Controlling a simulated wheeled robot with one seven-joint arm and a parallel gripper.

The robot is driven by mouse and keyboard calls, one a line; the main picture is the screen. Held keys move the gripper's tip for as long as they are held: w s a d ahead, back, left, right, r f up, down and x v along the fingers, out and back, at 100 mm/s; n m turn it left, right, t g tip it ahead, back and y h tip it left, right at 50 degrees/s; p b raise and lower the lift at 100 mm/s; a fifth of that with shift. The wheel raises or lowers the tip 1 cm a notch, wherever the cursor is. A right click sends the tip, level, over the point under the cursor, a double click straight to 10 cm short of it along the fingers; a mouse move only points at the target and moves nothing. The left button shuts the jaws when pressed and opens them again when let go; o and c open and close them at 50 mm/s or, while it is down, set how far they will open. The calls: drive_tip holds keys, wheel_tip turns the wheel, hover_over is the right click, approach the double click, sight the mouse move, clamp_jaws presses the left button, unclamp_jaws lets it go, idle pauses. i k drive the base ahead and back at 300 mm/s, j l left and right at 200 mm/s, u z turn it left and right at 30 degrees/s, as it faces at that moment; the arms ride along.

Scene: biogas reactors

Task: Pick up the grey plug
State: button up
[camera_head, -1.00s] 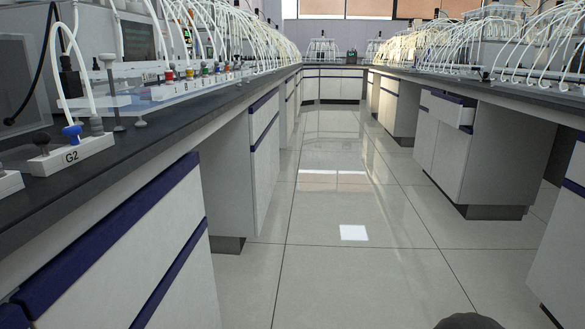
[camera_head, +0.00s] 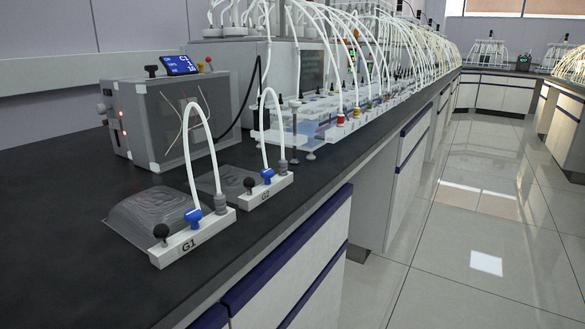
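Two small grey plugs show on the left bench. One grey plug (camera_head: 221,203) stands upright at the right end of the white G1 block (camera_head: 192,241), with a white tube arching from its top towards the blue valve (camera_head: 194,217). Another grey plug (camera_head: 283,167) stands in the same way on the white G2 block (camera_head: 265,191), beside its own blue valve (camera_head: 267,175). Each block also carries a black knob at its left end. I cannot tell which grey plug the task means. My gripper is not in view.
Clear flat bags (camera_head: 150,214) lie behind the blocks. A grey box (camera_head: 165,120) with a small display stands farther back on the dark bench (camera_head: 70,255). Racks with many white tubes (camera_head: 360,75) line the bench. The tiled floor aisle (camera_head: 455,240) on the right is clear.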

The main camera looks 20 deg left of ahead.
sight(283, 163)
drive_tip(key=k+j+u, duration=0.1)
drive_tip(key=u, duration=1.05)
drive_tip(key=i+j, duration=0.05)
drive_tip(key=j, duration=0.05)
